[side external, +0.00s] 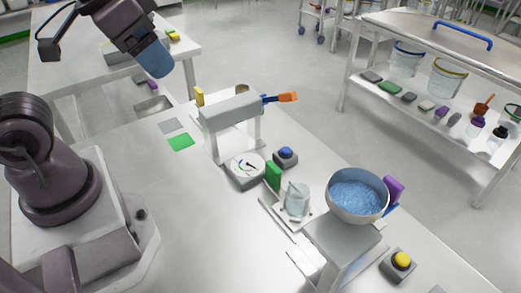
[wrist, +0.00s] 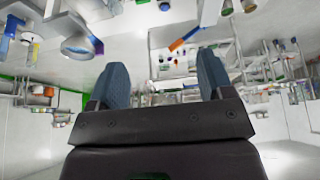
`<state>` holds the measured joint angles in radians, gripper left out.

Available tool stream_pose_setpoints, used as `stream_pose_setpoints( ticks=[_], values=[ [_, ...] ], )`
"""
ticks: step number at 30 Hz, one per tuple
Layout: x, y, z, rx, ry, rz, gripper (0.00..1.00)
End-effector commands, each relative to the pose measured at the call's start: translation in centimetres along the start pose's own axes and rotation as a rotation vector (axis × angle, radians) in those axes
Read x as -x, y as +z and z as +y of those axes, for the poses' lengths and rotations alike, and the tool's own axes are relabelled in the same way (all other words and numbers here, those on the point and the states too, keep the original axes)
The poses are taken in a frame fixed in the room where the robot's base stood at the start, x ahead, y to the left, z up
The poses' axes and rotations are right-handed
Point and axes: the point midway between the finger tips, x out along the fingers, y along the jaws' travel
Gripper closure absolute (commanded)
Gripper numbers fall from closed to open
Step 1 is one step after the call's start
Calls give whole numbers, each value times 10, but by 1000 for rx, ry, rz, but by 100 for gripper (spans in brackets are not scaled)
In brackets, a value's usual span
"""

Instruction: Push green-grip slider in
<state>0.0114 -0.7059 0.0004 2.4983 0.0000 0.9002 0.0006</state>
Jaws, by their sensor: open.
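My gripper (side external: 155,62) is high at the upper left, well away from the green grip and touching nothing. In the wrist view its two blue fingers (wrist: 162,65) stand wide apart with nothing between them. I cannot pick out the green grip in the wrist view.
A bowl of blue granules (side external: 356,195) with a purple handle (side external: 393,189) stands right of the vessel. A grey stand (side external: 229,110) with an orange lever (side external: 287,97) is behind. A blue button (side external: 286,154) and yellow button (side external: 402,259) flank the work. The table's front left is clear.

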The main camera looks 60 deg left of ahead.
Motion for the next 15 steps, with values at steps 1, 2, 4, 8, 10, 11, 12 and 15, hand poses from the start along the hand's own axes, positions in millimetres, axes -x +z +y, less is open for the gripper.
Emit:
stream_pose_setpoints(
  ticks=[1,2,4,8,10,11,12,15],
  values=[
    [5,0,-1,6,-4,24,37],
    [6,0,-2,11,-6,30,44],
    [2,1,-5,21,-10,12,60],
    [-19,-2,-11,58,-15,-95,90],
    [-33,-7,-16,99,-6,-166,100],
    [-40,-10,-17,126,0,-197,100],
    [-50,-15,-20,172,7,-237,100],
    [-76,-26,-26,309,23,-328,100]
  ],
)
